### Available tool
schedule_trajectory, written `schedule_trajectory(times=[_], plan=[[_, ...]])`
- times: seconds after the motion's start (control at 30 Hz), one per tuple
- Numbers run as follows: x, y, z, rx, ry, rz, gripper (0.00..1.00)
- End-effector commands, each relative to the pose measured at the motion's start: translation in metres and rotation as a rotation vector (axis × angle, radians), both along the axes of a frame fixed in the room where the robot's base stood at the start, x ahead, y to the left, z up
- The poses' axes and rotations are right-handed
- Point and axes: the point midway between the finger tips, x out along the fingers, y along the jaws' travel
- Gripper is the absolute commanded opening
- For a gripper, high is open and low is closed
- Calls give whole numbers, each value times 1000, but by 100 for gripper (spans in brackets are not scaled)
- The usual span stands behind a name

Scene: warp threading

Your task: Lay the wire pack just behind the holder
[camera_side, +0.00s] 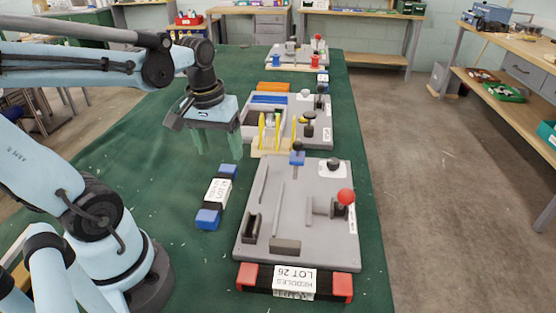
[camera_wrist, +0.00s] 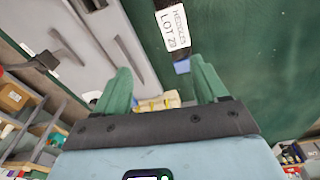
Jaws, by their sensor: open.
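A long black pack with blue ends and a white lot label (camera_side: 217,192) lies on the green cloth, left of the near grey board; I take it as the wire pack. In the wrist view its label (camera_wrist: 172,27) and a blue end show at the top. A cream holder with yellow uprights (camera_side: 271,146) stands between the near and middle grey boards; part of it seems to show between my fingers in the wrist view (camera_wrist: 158,104). My gripper (camera_side: 217,148) is open and empty, fingers pointing down, above the cloth beyond the pack and left of the holder.
A red-ended pack labelled heddles (camera_side: 293,280) lies at the near edge of the near grey board (camera_side: 300,225), which carries a red-knobbed lever (camera_side: 345,197). The middle board (camera_side: 312,120) stands behind the holder. The cloth (camera_side: 130,165) left of the boards is largely clear.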

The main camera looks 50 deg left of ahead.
Motion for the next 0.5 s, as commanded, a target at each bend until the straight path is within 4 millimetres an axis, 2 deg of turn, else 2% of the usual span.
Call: schedule_trajectory(times=[0.1, 0.3, 0.5], plan=[[14, -33, -1, 67, -162, -231, 72], [31, -77, 3, 163, -402, -529, 72], [36, -90, 6, 195, -479, -614, 72]])
